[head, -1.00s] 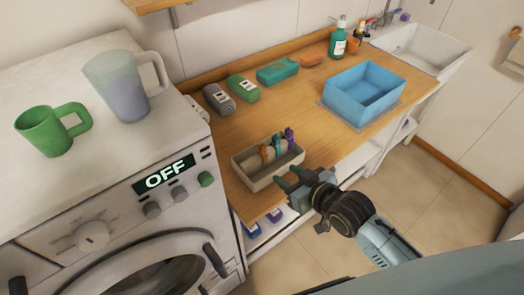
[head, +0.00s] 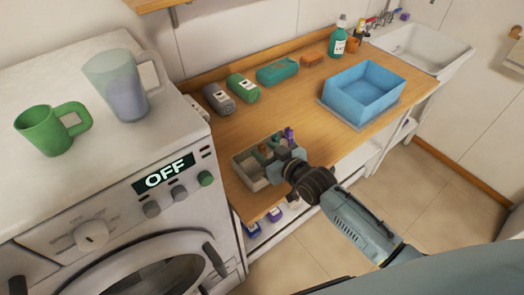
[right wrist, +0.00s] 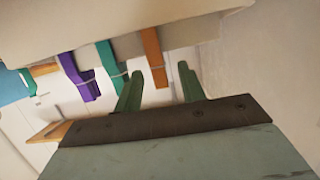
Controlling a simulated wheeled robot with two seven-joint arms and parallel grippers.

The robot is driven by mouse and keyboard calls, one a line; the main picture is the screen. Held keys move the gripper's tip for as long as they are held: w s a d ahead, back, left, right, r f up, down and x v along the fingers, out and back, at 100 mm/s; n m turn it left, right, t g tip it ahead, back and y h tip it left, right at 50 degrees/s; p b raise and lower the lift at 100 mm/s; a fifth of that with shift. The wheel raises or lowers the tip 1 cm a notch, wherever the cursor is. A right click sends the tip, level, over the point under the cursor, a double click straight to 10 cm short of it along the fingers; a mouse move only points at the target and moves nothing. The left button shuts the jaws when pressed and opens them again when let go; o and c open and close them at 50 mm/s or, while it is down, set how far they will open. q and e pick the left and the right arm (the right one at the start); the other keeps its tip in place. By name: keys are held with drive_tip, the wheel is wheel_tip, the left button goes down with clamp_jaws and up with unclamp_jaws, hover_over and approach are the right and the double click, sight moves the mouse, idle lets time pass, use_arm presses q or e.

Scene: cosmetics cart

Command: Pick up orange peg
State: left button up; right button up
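The orange peg (right wrist: 154,57) is clipped on the wall of the grey-beige box, between a teal peg (right wrist: 112,70) and blank wall in the right wrist view. A purple peg (right wrist: 78,78) is farther left. In the head view my right gripper hides the orange peg. The box (head: 249,181) stands on the front of the wooden counter. My right gripper (right wrist: 159,72) is open, its two green fingers apart, with the orange peg showing between their tips. I cannot tell whether they touch it. In the head view this gripper (head: 269,160) is over the box. My left gripper is not in view.
A blue basin (head: 362,92) stands on the counter to the right. The washing machine (head: 130,220) is close on the left, with a green mug (head: 42,130) and a jug (head: 118,85) on top.

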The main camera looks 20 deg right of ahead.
sight(264, 150)
drive_tip(key=x, duration=0.4)
drive_tip(key=shift+f, duration=0.15)
clamp_jaws()
